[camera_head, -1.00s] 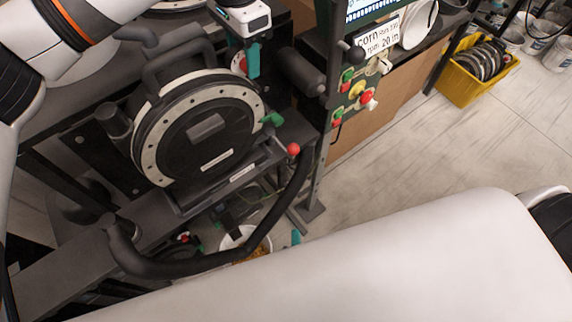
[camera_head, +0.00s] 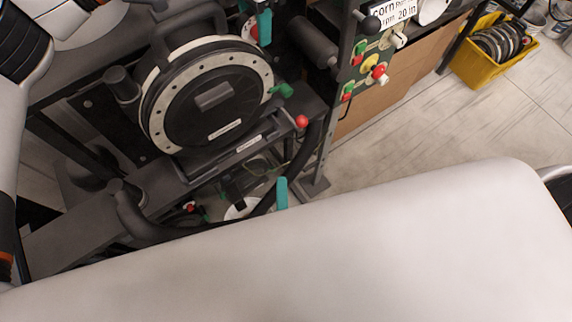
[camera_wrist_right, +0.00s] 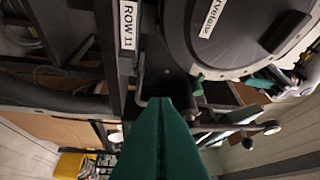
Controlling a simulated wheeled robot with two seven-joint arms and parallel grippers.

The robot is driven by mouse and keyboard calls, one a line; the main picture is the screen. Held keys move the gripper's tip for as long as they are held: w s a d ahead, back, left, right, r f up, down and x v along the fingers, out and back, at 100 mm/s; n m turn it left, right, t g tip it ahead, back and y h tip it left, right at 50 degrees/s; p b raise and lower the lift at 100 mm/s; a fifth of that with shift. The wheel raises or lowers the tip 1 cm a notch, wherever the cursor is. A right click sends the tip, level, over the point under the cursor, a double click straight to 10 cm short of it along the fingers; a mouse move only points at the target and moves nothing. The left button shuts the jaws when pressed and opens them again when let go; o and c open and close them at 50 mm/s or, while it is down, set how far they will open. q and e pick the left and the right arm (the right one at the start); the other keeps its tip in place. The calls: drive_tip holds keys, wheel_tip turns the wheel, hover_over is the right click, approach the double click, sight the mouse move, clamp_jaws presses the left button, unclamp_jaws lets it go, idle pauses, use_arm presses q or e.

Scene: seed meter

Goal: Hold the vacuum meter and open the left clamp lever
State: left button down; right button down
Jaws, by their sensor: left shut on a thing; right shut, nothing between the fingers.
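The vacuum meter (camera_head: 212,98) is a round black disc with a pale, bolted rim, mounted upright on the dark frame; it also shows in the right wrist view (camera_wrist_right: 235,35). My left gripper (camera_head: 264,28) is shut at the meter's upper right edge; its exact contact is hidden. A lever with a red ball (camera_head: 301,121) and a green tab (camera_head: 283,90) sit at the meter's right side. I cannot tell which part is the left clamp lever. My right gripper (camera_head: 282,193) is shut and empty, below the meter. Its teal fingertips (camera_wrist_right: 160,102) overlap a bent metal rod (camera_wrist_right: 140,85) in the wrist view.
A black hose (camera_head: 135,215) curves below the meter. A control panel (camera_head: 372,62) with colored buttons stands right of it. A yellow crate (camera_head: 475,72) of discs is on the floor at upper right. My white arm covers the lower picture; the pale floor (camera_head: 420,130) is clear.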

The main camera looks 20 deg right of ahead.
sight(302, 128)
drive_tip(key=w+d+r, duration=0.2)
drive_tip(key=w+d, duration=0.3)
drive_tip(key=w, duration=0.5)
drive_tip(key=shift+d, duration=0.3)
drive_tip(key=shift+d, duration=0.2)
drive_tip(key=shift+w+d, duration=0.1)
drive_tip(key=shift+d, duration=0.8)
drive_tip(key=shift+w+d+n+y, duration=0.7)
drive_tip(key=shift+w+d+y, duration=0.45)
drive_tip(key=shift+w+d, duration=0.4)
drive_tip(key=shift+w+d+n+y, duration=0.7)
drive_tip(key=shift+w+d+y, duration=0.55)
drive_tip(key=shift+d, duration=0.55)
drive_tip(key=shift+w+d+n+y, duration=0.7)
drive_tip(key=shift+w+d+y, duration=0.4)
drive_tip(key=shift+w+d, duration=0.5)
